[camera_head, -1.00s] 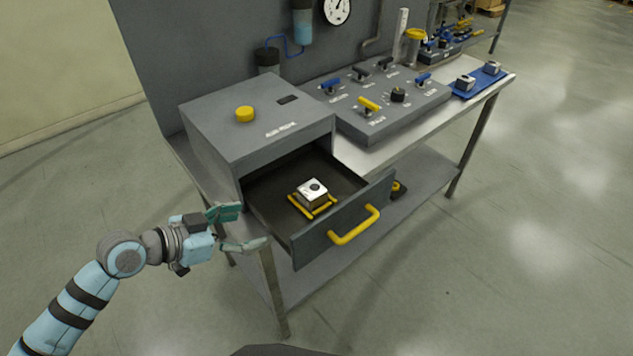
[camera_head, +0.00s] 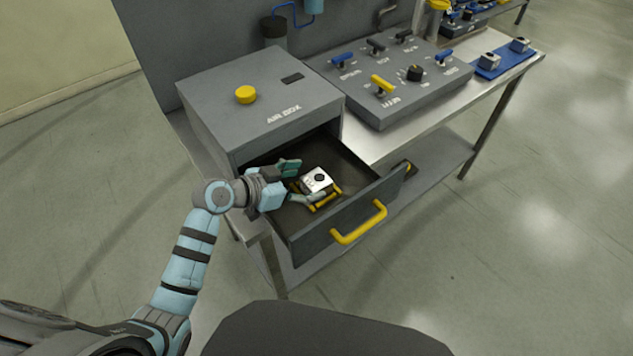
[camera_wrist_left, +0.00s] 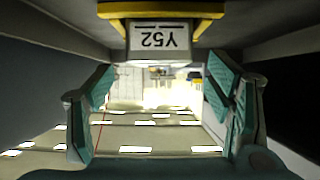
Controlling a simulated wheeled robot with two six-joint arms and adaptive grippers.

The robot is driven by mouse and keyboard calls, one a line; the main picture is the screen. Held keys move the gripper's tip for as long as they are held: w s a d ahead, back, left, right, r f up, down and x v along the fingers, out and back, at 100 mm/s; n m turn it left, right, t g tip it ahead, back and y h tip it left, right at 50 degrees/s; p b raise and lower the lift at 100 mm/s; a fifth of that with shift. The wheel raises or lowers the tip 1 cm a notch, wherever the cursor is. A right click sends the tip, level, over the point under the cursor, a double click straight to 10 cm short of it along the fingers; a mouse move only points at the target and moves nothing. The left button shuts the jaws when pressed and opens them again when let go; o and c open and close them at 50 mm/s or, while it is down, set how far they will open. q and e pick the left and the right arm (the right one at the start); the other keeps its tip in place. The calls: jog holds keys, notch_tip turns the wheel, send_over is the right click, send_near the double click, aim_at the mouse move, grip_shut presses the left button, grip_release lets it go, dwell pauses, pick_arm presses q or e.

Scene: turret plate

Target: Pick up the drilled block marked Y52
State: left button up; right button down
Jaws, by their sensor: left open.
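The drilled block (camera_head: 317,180) is silver with a dark hole in its top. It sits on a yellow holder (camera_head: 325,203) inside the open drawer. In the left wrist view the block (camera_wrist_left: 159,41) shows its label Y52 upside down, at the top middle beneath the yellow holder (camera_wrist_left: 160,10). My left gripper (camera_head: 305,181) is open at the left side of the block, with its fingers towards it. In the left wrist view its two fingers (camera_wrist_left: 160,103) stand apart with nothing between them. I cannot tell whether a finger touches the block. My right gripper is not in view.
The drawer (camera_head: 335,238) with a yellow handle (camera_head: 359,224) is pulled out of the grey air box (camera_head: 262,108). Its walls stand close around the gripper. A valve panel (camera_head: 400,95) and a blue mat (camera_head: 505,64) with two more blocks lie right on the bench.

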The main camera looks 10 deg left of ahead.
pick_arm(q)
jog(key=shift+x, duration=1.1)
jog(key=shift+s+r, duration=0.1)
jog(key=shift+s, duration=0.05)
jog(key=c, duration=0.3)
grip_shut()
